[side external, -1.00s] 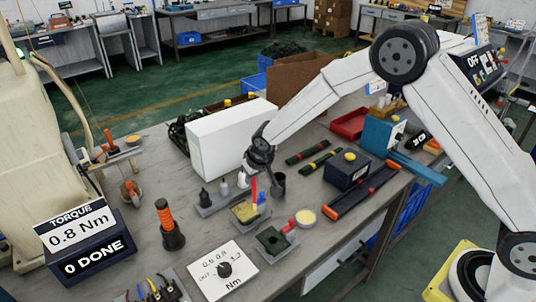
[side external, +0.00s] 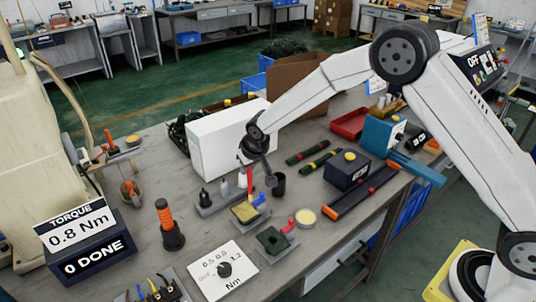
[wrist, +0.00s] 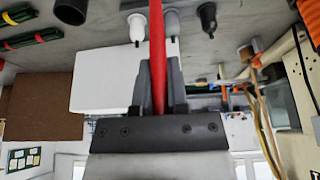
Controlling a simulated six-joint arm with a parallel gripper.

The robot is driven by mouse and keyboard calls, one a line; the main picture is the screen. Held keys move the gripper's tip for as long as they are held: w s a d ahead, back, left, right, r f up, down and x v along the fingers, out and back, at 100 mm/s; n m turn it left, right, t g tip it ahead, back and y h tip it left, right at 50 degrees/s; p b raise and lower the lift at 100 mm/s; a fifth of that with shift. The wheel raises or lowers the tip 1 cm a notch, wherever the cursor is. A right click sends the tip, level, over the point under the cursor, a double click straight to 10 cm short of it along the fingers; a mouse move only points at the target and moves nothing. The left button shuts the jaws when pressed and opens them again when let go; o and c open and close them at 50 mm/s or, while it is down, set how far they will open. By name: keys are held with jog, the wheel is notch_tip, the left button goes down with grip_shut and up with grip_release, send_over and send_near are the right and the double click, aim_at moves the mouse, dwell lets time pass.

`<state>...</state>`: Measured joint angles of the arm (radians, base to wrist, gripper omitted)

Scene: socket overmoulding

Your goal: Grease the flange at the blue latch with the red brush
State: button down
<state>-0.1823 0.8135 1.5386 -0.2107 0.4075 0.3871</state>
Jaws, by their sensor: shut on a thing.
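My gripper (side external: 260,172) is above the bench beside the white box, shut on the red brush (side external: 249,182). In the wrist view the brush's long red handle (wrist: 157,45) runs between the fingers of my gripper (wrist: 158,75); its bristles cannot be made out. The blue latch (side external: 260,200) is at a small grey fixture just below the brush. The flange (side external: 244,212) there is an olive-yellow square pad. The brush is close over this fixture in the side view; whether it touches cannot be told.
A second fixture with a dark green flange (side external: 272,239) and red latch (side external: 291,225) stands in front. A round pot with a pale top (side external: 306,216) and a black cup (side external: 279,184) are nearby. The white box (side external: 222,140) stands behind, with bottle-like nozzles (side external: 205,198) at left.

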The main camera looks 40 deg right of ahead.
jog(key=shift+w+r, duration=0.15)
jog(key=shift+w, duration=0.45)
jog(key=shift+w+r, duration=0.15)
jog(key=shift+w, duration=0.45)
jog(key=shift+f, duration=0.15)
jog(key=shift+f, duration=1.85)
jog(key=shift+w, duration=0.45)
jog(key=shift+s, duration=0.9)
jog(key=shift+w, duration=0.15)
